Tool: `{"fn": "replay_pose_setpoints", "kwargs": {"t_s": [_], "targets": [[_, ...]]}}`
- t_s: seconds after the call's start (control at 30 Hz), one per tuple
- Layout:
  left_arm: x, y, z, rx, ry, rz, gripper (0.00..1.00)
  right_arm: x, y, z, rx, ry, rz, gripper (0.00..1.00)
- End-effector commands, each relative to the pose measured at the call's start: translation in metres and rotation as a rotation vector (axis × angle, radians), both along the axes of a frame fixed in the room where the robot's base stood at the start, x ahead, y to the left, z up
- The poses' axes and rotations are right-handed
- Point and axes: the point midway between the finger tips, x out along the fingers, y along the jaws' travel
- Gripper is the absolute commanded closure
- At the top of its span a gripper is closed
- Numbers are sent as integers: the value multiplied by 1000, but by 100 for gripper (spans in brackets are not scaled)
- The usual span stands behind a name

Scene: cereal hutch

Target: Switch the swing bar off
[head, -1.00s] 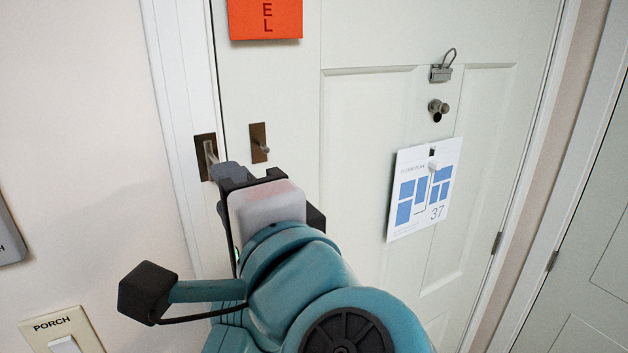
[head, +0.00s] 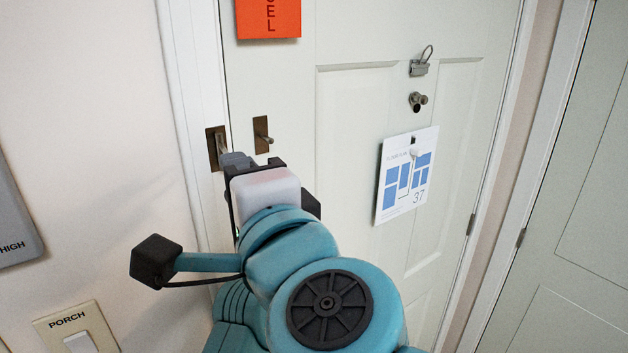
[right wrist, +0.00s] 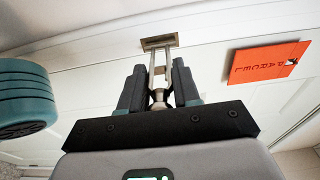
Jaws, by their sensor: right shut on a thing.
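The swing bar (right wrist: 153,70) is a pale metal loop on a brown plate on the door frame, at the door's left edge. In the head view the bar (head: 221,145) stands out from that plate beside my right gripper (head: 240,160). In the right wrist view my right gripper (right wrist: 158,88) has its dark fingers on both sides of the loop's near end and is shut on it. A round metal end shows between the fingers. The door plate with its stud (head: 263,136) is just right of the bar, apart from it. My left gripper is out of view.
The white door (head: 340,100) looks closed. It carries an orange parcel sign (head: 268,18), a hanging floor plan card (head: 406,178), a lock knob (head: 417,101) and a metal clip (head: 419,67). A porch switch (head: 80,340) and a grey panel (head: 15,215) are on the left wall.

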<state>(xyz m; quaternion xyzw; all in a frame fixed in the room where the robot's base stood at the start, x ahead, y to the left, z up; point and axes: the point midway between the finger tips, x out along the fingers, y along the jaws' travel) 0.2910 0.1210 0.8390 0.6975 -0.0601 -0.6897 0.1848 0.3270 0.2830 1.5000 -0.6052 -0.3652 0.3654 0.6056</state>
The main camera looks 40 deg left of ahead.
Motion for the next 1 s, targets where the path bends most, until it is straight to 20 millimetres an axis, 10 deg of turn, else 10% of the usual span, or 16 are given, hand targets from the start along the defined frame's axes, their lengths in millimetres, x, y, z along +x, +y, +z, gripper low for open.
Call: {"fn": "replay_pose_setpoints", "kwargs": {"t_s": [0.47, 0.5, 0.53, 1.0], "targets": [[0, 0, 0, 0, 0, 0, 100, 1, 3, 0, -2, 0, 4, 100], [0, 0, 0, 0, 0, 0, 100, 1, 3, 0, -2, 0, 3, 55], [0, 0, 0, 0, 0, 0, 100, 0, 3, 0, -2, 0, 3, 46], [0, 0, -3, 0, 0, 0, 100, -11, -15, 0, 0, -1, 1, 43]]}}
